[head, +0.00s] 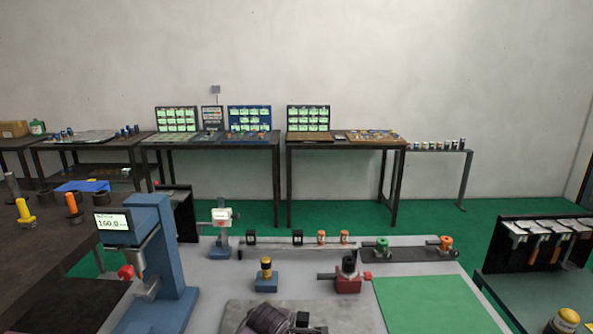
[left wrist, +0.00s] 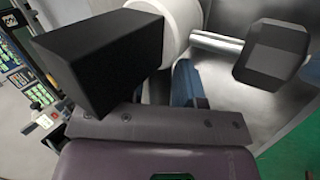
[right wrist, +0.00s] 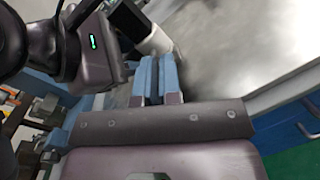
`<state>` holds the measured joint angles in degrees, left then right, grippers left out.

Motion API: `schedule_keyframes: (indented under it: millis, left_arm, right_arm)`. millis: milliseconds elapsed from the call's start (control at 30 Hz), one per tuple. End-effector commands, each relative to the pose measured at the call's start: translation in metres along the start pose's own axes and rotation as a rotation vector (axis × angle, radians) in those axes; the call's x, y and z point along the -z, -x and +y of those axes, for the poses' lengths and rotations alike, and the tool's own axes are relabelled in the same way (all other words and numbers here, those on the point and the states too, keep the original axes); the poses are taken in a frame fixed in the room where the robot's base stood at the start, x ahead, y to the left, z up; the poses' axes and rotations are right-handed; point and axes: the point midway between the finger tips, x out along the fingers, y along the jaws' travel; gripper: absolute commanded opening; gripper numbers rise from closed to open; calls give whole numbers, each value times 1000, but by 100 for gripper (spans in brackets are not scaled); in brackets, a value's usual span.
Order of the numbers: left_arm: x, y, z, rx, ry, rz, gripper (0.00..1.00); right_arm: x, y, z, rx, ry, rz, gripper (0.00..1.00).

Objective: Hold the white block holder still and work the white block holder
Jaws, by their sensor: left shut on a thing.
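The white block holder (left wrist: 178,18) shows at the top of the left wrist view as a white rounded body. A black block (left wrist: 105,55) sits in front of it, and a metal rod with a black knob (left wrist: 272,50) sticks out right. My left gripper (left wrist: 185,85) reaches its blue finger under the white body and is shut on it; the grip is partly hidden. In the right wrist view the white part (right wrist: 155,40) lies just past my right gripper (right wrist: 157,75). Its blue fingers are close together, with a narrow dark gap; contact is unclear.
A blue press with a display (head: 150,250) stands at the left of the grey bench. A green mat (head: 430,303) lies to the right. A red-based fixture (head: 347,284) and a blue-based post (head: 266,278) stand behind the work area.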

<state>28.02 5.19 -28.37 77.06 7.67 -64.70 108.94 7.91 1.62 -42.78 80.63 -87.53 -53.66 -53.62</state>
Motion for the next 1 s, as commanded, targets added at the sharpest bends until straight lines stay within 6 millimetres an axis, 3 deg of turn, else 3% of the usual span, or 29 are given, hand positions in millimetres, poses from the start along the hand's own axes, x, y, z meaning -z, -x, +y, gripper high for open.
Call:
schedule_keyframes:
  millis: [33, 300, 1000]
  left_arm:
    - [1, -6, -13, 29, -2, 3, 5]
    - [1, -6, -13, 29, -2, 4, 5]
    - [0, -6, -13, 29, -2, 3, 5]
  right_arm:
    - [-1, -2, -5, 8, 4, -3, 0]
    - [-6, 2, -6, 4, 2, -2, 0]
    - [-6, 60, -3, 0, 0, -1, 0]
